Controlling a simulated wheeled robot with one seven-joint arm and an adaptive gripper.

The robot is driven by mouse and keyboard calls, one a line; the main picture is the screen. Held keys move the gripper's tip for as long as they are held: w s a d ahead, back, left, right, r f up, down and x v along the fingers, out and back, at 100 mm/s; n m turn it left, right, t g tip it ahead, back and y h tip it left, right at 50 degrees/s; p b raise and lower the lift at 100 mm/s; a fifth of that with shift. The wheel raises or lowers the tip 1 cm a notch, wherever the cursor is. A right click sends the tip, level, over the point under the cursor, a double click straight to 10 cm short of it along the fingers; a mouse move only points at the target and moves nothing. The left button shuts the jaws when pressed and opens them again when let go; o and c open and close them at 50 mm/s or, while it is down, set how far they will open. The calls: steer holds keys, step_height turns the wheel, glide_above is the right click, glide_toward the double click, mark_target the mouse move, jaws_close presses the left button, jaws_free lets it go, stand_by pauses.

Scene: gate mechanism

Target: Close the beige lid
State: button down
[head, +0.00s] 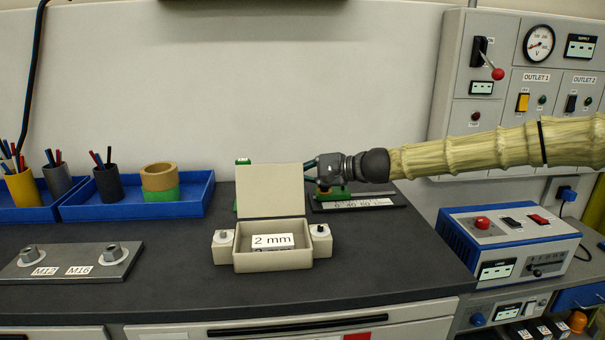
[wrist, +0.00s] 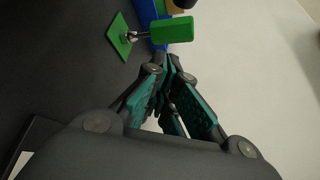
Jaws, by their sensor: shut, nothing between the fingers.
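The beige lid (head: 270,190) stands open and nearly upright at the back of a small beige box (head: 272,262). A "2 mm" label (head: 272,241) shows in the box. My gripper (head: 308,170) is at the lid's upper right edge, coming in from the right. Its fingertips are at or slightly behind that edge; I cannot tell whether they touch the lid. In the wrist view the teal-padded fingers (wrist: 171,66) come together at the tips with nothing held. The lid cannot be made out clearly there.
A green block on a green-based stand (wrist: 172,29) is close beyond the fingertips. Blue trays (head: 135,212) with cups stand left, a metal plate (head: 75,268) front left. The counter before the box is clear.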

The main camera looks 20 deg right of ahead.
mark_target(282, 173)
steer(key=a, duration=0.1)
steer(key=s+a+r+p, duration=0.1)
steer(key=a, duration=0.1)
steer(key=shift+s+a+r, duration=0.15)
steer(key=shift+s+a, duration=0.05)
steer(key=shift+a, duration=0.1)
stand_by(0.4)
steer(key=shift+b, duration=0.8)
steer(key=shift+s+r+b, duration=0.1)
steer(key=shift+b, duration=0.4)
steer(key=shift+n, duration=0.3)
